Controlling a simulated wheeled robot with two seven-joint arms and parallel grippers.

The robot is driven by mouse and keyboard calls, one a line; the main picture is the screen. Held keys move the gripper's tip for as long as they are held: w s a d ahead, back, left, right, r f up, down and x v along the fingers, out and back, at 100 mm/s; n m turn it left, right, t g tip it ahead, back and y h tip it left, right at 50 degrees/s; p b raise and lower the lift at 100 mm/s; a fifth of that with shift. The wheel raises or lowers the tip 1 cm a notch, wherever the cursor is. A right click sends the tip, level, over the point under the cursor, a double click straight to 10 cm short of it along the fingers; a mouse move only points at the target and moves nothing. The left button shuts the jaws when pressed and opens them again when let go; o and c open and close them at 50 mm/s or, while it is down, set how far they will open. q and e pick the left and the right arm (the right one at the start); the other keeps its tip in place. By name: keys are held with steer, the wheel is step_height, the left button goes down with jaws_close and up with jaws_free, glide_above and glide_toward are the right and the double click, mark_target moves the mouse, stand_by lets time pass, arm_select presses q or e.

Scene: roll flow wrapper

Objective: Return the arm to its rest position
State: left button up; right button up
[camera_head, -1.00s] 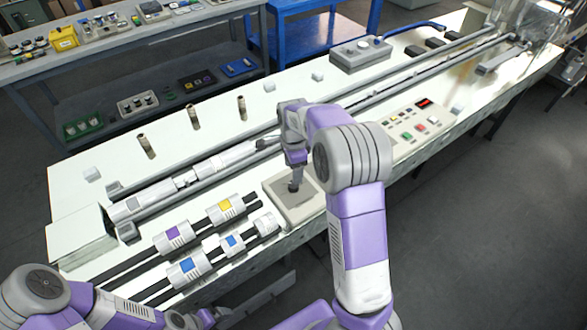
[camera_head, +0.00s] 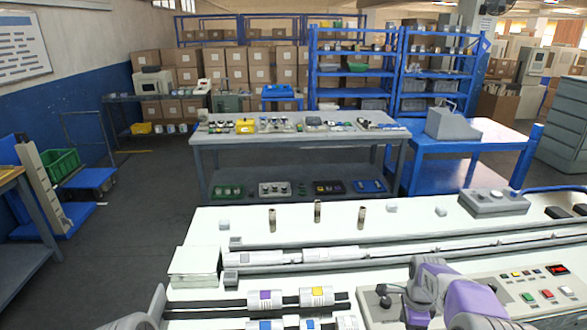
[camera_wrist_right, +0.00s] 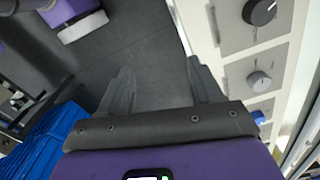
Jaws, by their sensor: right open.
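My right arm (camera_head: 440,285), purple and grey, shows at the bottom right of the head view, in front of the white wrapper table (camera_head: 210,222). Its gripper is not clear in that view. In the right wrist view my right gripper (camera_wrist_right: 160,68) is open, with two dark fingers apart and only grey floor seen between them. A pale panel with several knobs (camera_wrist_right: 260,82) is to the right of the fingers. My left gripper is not in view.
Rolls with a purple band (camera_head: 264,298) and a yellow band (camera_head: 317,296) lie on dark rails. A button panel (camera_head: 540,295) is right of my arm. A grey workbench (camera_head: 205,150) stands behind. A blue ribbed object (camera_wrist_right: 45,145) is left in the wrist view.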

steer(key=s+a+f+n+y, duration=0.1)
steer(key=s+a+f+n, duration=0.55)
steer(key=f, duration=0.55)
steer(key=s+a+f+n+y, duration=0.2)
steer(key=s+a+f+n, duration=0.5)
steer(key=f, duration=0.5)
steer(key=s+a+n+y, duration=0.1)
steer(key=s+a+n, duration=0.3)
steer(key=s, duration=0.5)
steer(key=a+f, duration=0.1)
steer(key=a, duration=0.1)
steer(key=shift+a+t, duration=0.3)
steer(key=shift+a, duration=0.05)
steer(key=shift+w, duration=0.1)
